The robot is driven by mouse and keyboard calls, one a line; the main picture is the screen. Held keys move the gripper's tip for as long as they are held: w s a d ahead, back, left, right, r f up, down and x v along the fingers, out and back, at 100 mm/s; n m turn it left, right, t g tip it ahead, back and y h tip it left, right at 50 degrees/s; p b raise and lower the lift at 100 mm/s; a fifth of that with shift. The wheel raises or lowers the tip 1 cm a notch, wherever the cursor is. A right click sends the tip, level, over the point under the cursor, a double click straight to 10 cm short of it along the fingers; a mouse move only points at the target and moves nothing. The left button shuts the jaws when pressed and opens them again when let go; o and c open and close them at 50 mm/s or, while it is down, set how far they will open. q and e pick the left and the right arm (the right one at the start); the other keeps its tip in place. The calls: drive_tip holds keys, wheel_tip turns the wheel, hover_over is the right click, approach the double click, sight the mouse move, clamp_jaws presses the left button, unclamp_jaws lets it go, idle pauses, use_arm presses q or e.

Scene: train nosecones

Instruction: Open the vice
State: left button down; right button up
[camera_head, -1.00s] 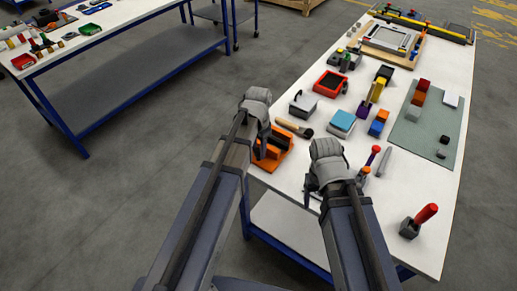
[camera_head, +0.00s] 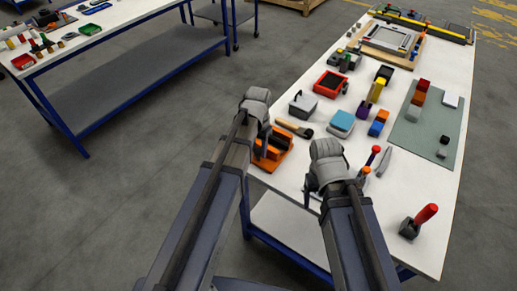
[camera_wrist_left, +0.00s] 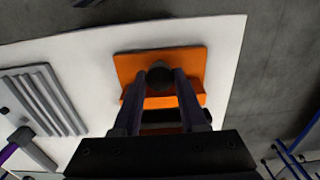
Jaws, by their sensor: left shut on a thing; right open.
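The orange vice (camera_head: 274,149) stands at the near left edge of the white table, partly hidden by my left gripper. In the left wrist view the vice (camera_wrist_left: 190,62) shows an orange plate, a lower orange jaw and a dark round knob (camera_wrist_left: 160,74). My left gripper (camera_wrist_left: 160,82) is shut on this knob, one finger on each side. It also shows in the head view (camera_head: 264,148). The gap between the vice's jaws is mostly hidden by the fingers. My right gripper (camera_head: 309,192) is open near the table's front edge, apart from the vice.
A wooden-handled brush (camera_head: 293,128) lies just behind the vice. A grey box with a handle (camera_head: 302,104) and a blue-topped block (camera_head: 341,121) stand farther back. Red-handled and orange-handled tools stand right of my right gripper.

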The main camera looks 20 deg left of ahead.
use_arm(q)
drive_tip(key=n, duration=0.4)
drive_tip(key=shift+n, duration=0.3)
drive_tip(key=n, duration=0.3)
drive_tip(key=shift+n, duration=0.4)
drive_tip(key=shift+w, duration=0.2)
idle(0.8)
drive_tip(key=shift+c, duration=2.4)
unclamp_jaws()
drive_tip(key=shift+a, duration=0.1)
drive_tip(key=shift+o, duration=0.2)
drive_tip(key=shift+s, duration=0.1)
drive_tip(key=shift+r, duration=0.1)
